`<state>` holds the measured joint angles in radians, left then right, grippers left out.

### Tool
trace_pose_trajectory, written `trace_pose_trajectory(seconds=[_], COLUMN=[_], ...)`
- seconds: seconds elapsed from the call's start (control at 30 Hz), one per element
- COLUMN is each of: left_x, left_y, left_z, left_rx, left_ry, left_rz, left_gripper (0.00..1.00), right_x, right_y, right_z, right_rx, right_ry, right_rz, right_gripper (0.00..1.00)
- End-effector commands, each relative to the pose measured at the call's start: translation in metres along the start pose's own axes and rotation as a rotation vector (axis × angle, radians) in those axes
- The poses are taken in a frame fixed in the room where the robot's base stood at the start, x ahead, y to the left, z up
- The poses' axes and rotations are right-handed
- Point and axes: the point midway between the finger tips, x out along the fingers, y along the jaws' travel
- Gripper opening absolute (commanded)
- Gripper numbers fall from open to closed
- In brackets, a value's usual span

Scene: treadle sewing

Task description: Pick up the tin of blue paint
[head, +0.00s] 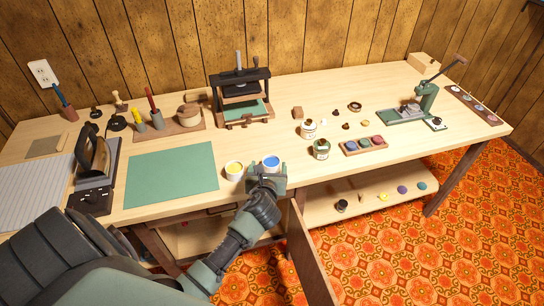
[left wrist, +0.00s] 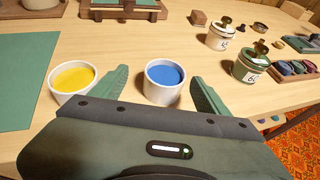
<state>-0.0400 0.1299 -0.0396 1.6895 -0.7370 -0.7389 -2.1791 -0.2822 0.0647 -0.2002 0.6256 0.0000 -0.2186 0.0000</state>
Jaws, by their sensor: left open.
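The tin of blue paint (head: 271,163) is a small white open tin with blue paint, standing upright near the table's front edge. In the left wrist view the blue tin (left wrist: 164,82) stands between the two green fingers. My left gripper (head: 268,172) is open around the near side of the tin, and I cannot tell if a finger touches it. It also shows in the left wrist view (left wrist: 160,84). A tin of yellow paint (head: 234,170) stands just left of it, outside the left finger. My right gripper is not in view.
A green mat (head: 172,174) lies left of the tins. A small press (head: 241,96) stands behind them. Lidded jars (head: 321,149) and a tray of colours (head: 363,145) are to the right. A lower shelf (head: 320,207) holds several small items.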

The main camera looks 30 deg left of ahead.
Motion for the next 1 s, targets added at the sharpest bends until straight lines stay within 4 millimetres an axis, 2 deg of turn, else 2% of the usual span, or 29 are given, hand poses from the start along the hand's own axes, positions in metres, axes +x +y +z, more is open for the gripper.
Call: trace_pose_trajectory(seconds=[0.13, 0.3, 0.4, 0.6, 0.87, 0.97, 1.0], left_x=[0.015, 0.035, 0.05, 0.074, 0.076, 0.076, 0.076], left_y=[-0.001, -0.003, -0.007, -0.007, -0.007, -0.007, -0.007], left_z=[-0.001, 0.001, 0.001, 0.001, 0.002, 0.002, 0.002], left_rx=[-0.001, -0.004, -0.004, -0.002, -0.001, -0.001, -0.001], left_ry=[0.001, 0.001, 0.001, 0.001, 0.001, 0.001, 0.001], left_rz=[0.001, 0.0, 0.001, 0.0, 0.0, 0.0, 0.0], left_gripper=[0.76, 0.76, 0.76, 0.76, 0.76, 0.51, 0.4], right_x=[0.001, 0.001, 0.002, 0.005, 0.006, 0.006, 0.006], right_y=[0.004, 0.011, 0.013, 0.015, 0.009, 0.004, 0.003], right_z=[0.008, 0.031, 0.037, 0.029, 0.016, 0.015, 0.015], right_rx=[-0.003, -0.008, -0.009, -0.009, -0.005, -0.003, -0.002], right_ry=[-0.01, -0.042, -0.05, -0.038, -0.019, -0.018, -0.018], right_rz=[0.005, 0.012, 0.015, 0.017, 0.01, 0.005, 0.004], right_gripper=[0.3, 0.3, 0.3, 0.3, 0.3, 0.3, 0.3])
